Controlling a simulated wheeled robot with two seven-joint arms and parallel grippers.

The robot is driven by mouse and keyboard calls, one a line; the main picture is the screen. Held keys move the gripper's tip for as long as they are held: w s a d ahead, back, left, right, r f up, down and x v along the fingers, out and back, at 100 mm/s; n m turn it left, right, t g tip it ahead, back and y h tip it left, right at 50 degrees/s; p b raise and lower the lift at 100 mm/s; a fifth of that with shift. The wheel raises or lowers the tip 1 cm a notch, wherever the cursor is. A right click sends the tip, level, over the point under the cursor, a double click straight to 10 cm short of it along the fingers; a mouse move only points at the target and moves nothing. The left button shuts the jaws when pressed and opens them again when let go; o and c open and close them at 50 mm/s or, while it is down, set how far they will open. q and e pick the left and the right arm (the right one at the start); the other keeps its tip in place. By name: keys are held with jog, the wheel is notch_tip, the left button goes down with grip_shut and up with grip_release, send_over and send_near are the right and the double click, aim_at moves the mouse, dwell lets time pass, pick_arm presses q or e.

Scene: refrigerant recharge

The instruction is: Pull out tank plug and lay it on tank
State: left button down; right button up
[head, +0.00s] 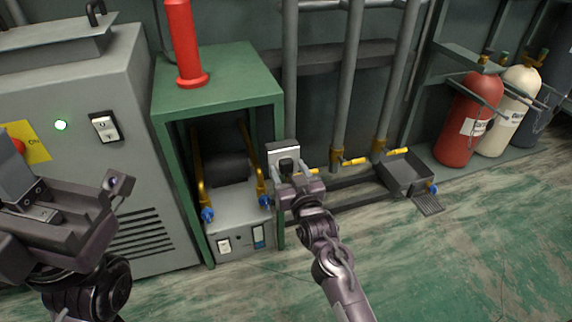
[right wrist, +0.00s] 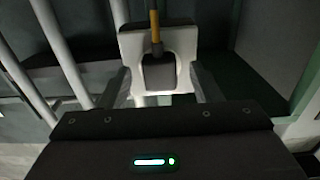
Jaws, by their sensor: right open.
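A dark plug (right wrist: 158,75) sits against a pale plate (right wrist: 182,42) in the right wrist view. In the head view the same pale plate (head: 283,150) stands at the right front post of the green bench, with the dark plug (head: 287,165) low on it. My right gripper (head: 289,174) is open, right in front of the plate. In the right wrist view its fingers (right wrist: 160,88) stand apart on either side of the plug, with no clear contact. My left gripper (head: 68,190) is at the left edge with its fingers apart and empty. I cannot tell which thing is the tank.
A green bench (head: 240,88) bears a red cylinder (head: 184,45) and houses a grey unit (head: 238,215). A grey cabinet (head: 75,80) stands left. Pipes (head: 352,70), a tray (head: 407,178) and red (head: 467,125), cream (head: 508,105) and dark (head: 550,85) gas bottles stand right.

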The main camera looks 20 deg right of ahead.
dwell(0.7)
jog(key=shift+p, duration=0.4)
grip_shut()
jog(key=shift+s, duration=0.15)
jog(key=s+p, duration=0.4)
jog(key=s, duration=0.1)
jog(key=shift+s+d, duration=0.1)
jog(key=shift+s, duration=0.25)
dwell(0.8)
jog(key=shift+f, duration=0.1)
